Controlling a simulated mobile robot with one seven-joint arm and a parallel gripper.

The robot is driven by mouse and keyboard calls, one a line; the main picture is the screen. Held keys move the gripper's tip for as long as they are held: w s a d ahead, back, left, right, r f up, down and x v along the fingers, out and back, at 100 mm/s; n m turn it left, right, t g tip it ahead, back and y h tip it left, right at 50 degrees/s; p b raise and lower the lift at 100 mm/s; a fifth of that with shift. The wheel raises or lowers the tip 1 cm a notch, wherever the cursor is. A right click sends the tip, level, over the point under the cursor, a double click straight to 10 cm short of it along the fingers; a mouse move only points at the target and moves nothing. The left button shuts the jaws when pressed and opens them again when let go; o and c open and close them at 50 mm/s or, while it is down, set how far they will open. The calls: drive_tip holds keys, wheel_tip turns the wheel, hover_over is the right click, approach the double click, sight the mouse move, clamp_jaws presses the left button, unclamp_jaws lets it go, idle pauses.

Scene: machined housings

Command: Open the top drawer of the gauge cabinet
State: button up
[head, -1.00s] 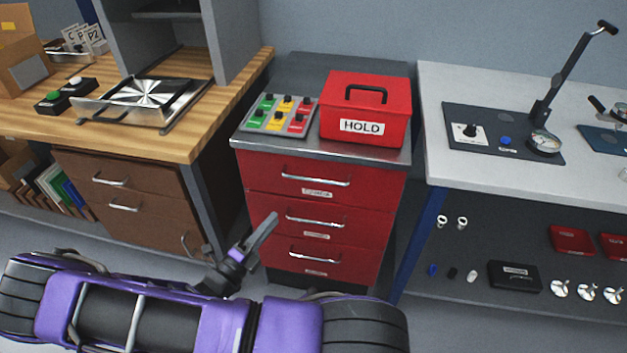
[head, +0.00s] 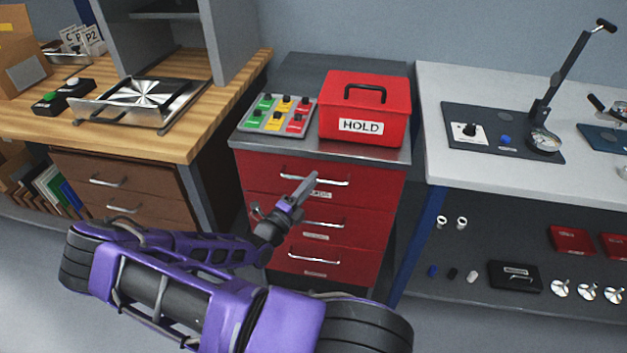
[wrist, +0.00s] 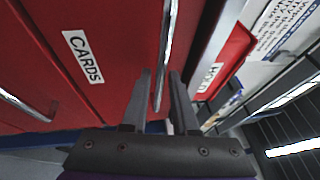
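The gauge cabinet (head: 235,165) is a red unit with three drawers under a grey top, all of which look shut. Its top drawer (head: 262,172) has a silver bar handle (head: 335,183). In the wrist view this handle (wrist: 167,45) runs between my two fingers, and a white label reading CARDS (wrist: 82,57) is beside it on the red front. My gripper (head: 309,181) is at the top drawer's handle, and its fingers (wrist: 161,73) are open with a narrow gap. I cannot tell whether a finger touches the handle.
A red HOLD box (head: 375,100) and a button panel (head: 277,114) stand on the cabinet. The middle drawer's handle (head: 330,225) is just below my gripper. A wooden bench (head: 190,140) is on the left and a white-topped table (head: 445,160) on the right.

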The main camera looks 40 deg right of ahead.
drive_tip(key=shift+x, duration=0.8)
clamp_jaws()
idle(0.9)
